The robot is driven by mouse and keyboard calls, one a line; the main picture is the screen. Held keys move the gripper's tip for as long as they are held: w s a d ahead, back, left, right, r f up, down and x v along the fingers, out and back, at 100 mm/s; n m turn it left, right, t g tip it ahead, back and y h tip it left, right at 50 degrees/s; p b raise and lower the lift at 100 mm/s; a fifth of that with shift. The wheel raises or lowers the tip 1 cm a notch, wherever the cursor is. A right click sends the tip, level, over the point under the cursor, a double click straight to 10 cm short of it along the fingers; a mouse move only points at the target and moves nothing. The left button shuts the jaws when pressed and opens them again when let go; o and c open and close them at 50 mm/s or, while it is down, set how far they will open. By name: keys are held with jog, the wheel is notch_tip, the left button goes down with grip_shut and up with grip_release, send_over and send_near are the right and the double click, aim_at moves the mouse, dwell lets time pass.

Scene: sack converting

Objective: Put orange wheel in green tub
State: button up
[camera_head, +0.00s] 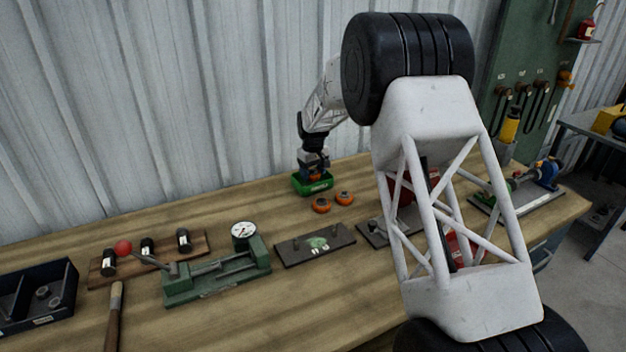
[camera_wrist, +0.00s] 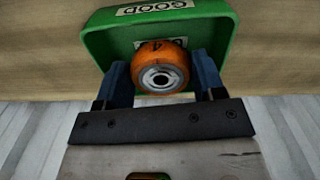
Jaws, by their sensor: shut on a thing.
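The green tub (camera_head: 300,188) stands on the bench near the back wall, and my gripper (camera_head: 314,172) is right over it, pointing down. In the wrist view, my gripper (camera_wrist: 160,74) is shut on an orange wheel (camera_wrist: 160,48) with a grey metal hub, one finger on each side. The wheel is in front of the inside of the green tub (camera_wrist: 228,35), near the rim closest to the gripper. I cannot tell whether it touches the tub's floor. Two other orange wheels (camera_head: 321,205) (camera_head: 344,198) lie on the bench just beside the tub.
A dark plate with pegs (camera_head: 315,244), a green fixture with a dial gauge (camera_head: 217,273), a wooden block with black pieces (camera_head: 150,258) and a dark bin (camera_head: 62,290) occupy the bench. A corrugated wall (camera_head: 150,110) rises behind. My own white arm hides part of the right side.

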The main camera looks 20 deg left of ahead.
aim_at(313, 172)
jog(key=shift+f, duration=1.5)
jog(key=shift+f, duration=0.15)
jog(key=o, duration=1.1)
notch_tip(313, 172, up, 12)
jog(key=shift+r, duration=0.1)
